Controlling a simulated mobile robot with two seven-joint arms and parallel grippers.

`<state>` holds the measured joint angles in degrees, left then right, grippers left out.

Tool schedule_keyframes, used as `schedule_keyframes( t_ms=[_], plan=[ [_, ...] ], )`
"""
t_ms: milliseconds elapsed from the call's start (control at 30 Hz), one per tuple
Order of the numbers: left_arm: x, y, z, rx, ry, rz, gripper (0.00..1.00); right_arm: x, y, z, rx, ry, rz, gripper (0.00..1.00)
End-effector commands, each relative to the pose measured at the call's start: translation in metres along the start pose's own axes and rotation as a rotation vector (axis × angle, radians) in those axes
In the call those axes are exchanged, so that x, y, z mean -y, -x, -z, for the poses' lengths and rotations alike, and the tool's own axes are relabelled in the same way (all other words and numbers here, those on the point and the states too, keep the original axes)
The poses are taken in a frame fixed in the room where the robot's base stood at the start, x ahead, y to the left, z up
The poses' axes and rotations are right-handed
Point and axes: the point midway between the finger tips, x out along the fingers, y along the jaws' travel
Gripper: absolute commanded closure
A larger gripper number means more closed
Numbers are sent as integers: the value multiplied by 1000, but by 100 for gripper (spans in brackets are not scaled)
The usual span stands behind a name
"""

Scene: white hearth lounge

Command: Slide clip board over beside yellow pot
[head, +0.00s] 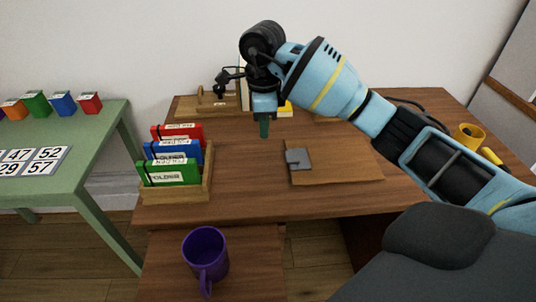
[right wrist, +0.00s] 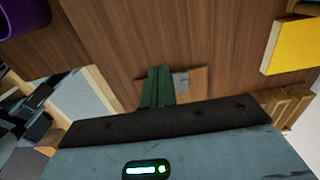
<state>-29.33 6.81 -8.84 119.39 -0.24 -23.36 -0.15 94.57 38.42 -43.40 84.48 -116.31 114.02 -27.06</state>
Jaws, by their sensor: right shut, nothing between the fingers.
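The clip board (head: 345,165) lies flat on the brown desk, a brown board with a grey metal clip (head: 298,159) at its left edge. It also shows in the right wrist view (right wrist: 198,80), partly hidden behind my fingers. A yellow pot (head: 468,136) stands on the right side of the desk, beyond my right arm and apart from the clip board. My right gripper (head: 264,130) is shut and empty, pointing down above the desk to the left of and behind the clip board. Its green fingers (right wrist: 157,86) show in the right wrist view. My left gripper is out of view.
A wooden holder (head: 207,182) with red, blue and green folders stands at the desk's left. A purple mug (head: 205,255) is on a lower surface in front. A yellow item (head: 286,109) lies behind my gripper. A green table (head: 105,150) stands left.

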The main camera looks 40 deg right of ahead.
Motion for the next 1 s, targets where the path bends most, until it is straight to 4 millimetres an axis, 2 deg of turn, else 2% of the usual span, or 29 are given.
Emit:
schedule_keyframes(
  t_ms=[267,467,833,1000],
  plan=[
    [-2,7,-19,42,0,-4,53,0,-5,1,-3,-1,0,100],
    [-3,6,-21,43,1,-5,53,0,-34,1,-4,-1,-3,100],
    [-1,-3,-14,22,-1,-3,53,-1,-102,0,-2,-1,-3,100],
    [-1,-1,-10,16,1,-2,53,0,-100,25,-2,-3,2,100]
  ],
)
